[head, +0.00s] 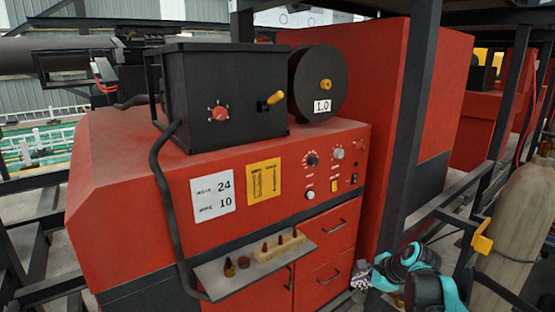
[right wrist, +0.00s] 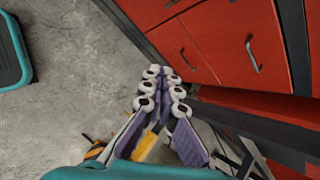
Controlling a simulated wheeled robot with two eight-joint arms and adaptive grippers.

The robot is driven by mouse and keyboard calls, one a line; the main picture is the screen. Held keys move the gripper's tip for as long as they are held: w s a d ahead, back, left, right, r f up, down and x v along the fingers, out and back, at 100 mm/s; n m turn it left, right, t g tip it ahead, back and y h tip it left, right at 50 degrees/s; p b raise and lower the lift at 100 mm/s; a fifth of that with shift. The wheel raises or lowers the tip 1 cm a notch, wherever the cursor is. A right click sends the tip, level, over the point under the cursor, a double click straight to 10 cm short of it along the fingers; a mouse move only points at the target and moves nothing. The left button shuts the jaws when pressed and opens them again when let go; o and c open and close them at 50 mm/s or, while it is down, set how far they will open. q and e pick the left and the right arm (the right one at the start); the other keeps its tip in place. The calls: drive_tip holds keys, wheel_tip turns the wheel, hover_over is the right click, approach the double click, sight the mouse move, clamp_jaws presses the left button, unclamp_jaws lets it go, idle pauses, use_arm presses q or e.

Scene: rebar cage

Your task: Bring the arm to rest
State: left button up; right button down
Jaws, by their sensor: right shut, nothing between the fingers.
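My right arm, teal and black, comes in at the bottom right of the head view. My right gripper (head: 362,274) is low there, in front of the red cabinet's lower drawers and apart from the small shelf. In the right wrist view the right gripper (right wrist: 166,74) is shut, its white and purple fingers together with nothing between them. The fingers point toward the base of the red drawers (right wrist: 215,45), above the grey floor. My left gripper is not in view.
The red machine (head: 140,180) carries a black box (head: 220,95), a spool (head: 318,80), knobs and labels. A shelf (head: 225,284) holds small nozzles. A dark post (head: 408,130) and a tan cylinder (head: 515,215) flank my right arm. Grey floor (right wrist: 75,70) is clear.

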drive_tip(key=s+a+f+n+h+b, duration=0.1)
drive_tip(key=s+a+f+n+b, duration=0.1)
drive_tip(key=s+n, duration=0.5)
drive_tip(key=s+a+f+n+h+b, duration=0.1)
drive_tip(key=s+a+f+n+b, duration=0.1)
drive_tip(key=s+f+n, duration=0.2)
drive_tip(key=s+a+f+n+h+b, duration=0.1)
drive_tip(key=s+f+n, duration=0.2)
drive_tip(key=s+n, duration=0.7)
drive_tip(key=s, duration=0.6)
drive_tip(key=shift+s+a+f+t+h+b, duration=0.15)
drive_tip(key=shift+s+a+t+h+b, duration=0.15)
drive_tip(key=shift+s+a+h+b, duration=0.1)
